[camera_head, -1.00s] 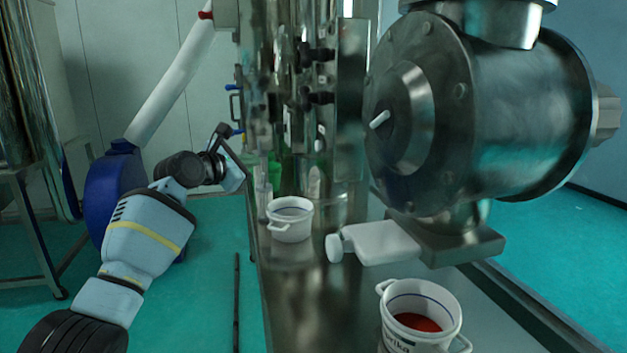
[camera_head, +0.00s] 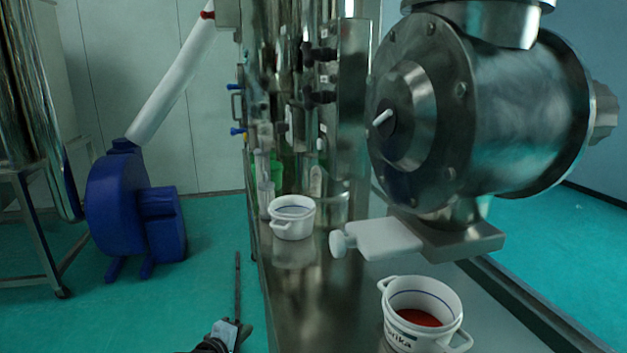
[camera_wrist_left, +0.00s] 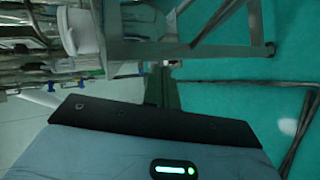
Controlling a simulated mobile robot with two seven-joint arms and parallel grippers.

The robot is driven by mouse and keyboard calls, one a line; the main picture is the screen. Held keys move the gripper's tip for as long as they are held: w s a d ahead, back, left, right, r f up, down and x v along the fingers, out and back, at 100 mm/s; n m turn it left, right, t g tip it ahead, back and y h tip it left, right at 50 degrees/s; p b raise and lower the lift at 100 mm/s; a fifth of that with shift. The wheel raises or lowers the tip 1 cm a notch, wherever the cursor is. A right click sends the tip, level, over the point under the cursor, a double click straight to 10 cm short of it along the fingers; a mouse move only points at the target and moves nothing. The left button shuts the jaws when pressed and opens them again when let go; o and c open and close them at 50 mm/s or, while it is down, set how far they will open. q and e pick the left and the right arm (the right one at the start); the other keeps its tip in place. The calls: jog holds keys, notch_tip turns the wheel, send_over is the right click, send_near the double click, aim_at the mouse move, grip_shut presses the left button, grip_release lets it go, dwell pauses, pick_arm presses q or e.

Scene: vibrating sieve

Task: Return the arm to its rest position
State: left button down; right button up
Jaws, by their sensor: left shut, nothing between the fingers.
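In the head view, a small grey and black end part of my left arm shows at the bottom edge, left of the steel table (camera_head: 312,320). The rest of that arm is out of view. In the left wrist view, my left gripper (camera_wrist_left: 160,88) is a dark shape beyond the grey-blue wrist housing. It is shut, with nothing held. It hangs over the floor side and appears clear of the table. My right gripper is in neither view.
A white tub (camera_head: 291,219) stands on the table. A second white tub (camera_head: 447,303) with red contents stands at the front right. A large steel machine (camera_head: 480,110) is above it. A blue blower (camera_head: 125,215) stands at left. The green floor (camera_head: 205,270) between is open.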

pick_arm(q)
jog(key=s+a+f+m+g+y, duration=0.1)
jog(key=s+f+m, duration=0.3)
jog(key=s+f, duration=0.7)
jog(key=s+a+f+m, duration=0.1)
jog(key=s+f+m, duration=0.1)
jog(key=s, duration=0.7)
jog(key=s+a+f+m+g+y, duration=0.1)
jog(key=s+m, duration=0.4)
jog(key=s, duration=0.5)
jog(key=s+a+f+m+g+y, duration=0.1)
jog(key=s+f+m, duration=0.2)
jog(key=s, duration=0.7)
jog(key=shift+m, duration=0.5)
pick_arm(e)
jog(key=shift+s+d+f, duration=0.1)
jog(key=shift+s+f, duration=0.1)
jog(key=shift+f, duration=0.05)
pick_arm(q)
jog(key=shift+a, duration=0.1)
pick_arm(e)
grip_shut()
